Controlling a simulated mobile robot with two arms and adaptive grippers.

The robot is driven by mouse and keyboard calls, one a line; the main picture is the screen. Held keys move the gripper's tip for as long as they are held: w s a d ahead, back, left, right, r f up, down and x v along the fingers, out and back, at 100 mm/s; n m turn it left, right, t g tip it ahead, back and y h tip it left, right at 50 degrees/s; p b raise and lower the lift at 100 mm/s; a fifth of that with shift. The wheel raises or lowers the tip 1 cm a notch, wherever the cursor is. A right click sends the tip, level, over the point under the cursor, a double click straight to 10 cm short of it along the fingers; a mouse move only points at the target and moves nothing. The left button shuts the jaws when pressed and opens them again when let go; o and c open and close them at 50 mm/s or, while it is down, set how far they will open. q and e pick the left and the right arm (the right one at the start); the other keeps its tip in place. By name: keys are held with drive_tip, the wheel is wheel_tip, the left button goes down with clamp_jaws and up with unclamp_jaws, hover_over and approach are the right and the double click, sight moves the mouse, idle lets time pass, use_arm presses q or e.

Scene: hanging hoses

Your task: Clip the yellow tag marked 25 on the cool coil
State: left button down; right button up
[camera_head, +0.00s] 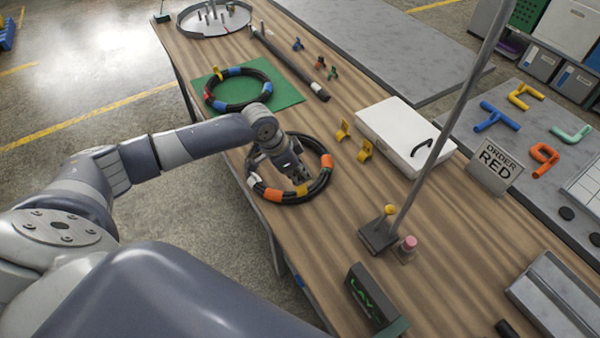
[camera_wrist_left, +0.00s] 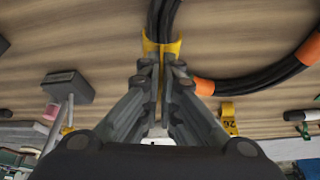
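My left gripper (camera_head: 297,178) is at the near black coil (camera_head: 262,189), which has orange bands. In the left wrist view its fingertips (camera_wrist_left: 160,62) are closed on a yellow tag (camera_wrist_left: 163,46) that sits around the black hose; its number is hidden. The other coil (camera_head: 268,93), with blue and red bands, lies on a green mat (camera_head: 290,95); a yellow piece (camera_head: 217,72) shows on its rim. Two yellow tags (camera_head: 343,130) and (camera_head: 365,150) stand right of the near coil. One tag in the wrist view (camera_wrist_left: 229,118) seems to read 26. My right gripper is out of view.
A white box (camera_head: 400,130) lies right of the tags. A metal pole on a dark base (camera_head: 378,236) rises from the table, with a pink-topped piece (camera_head: 408,245) beside it. A dark sign block (camera_head: 368,298) stands near the front edge. A dark rod (camera_head: 290,62) lies behind.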

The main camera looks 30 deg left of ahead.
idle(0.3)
use_arm(q)
drive_tip(key=shift+f, duration=0.2)
drive_tip(key=shift+f+b, duration=0.45)
drive_tip(key=shift+f, duration=0.35)
drive_tip(key=shift+f, duration=0.1)
drive_tip(key=shift+f+b, duration=0.4)
drive_tip(key=shift+f, duration=0.3)
idle(0.5)
drive_tip(key=c, duration=1.7)
unclamp_jaws()
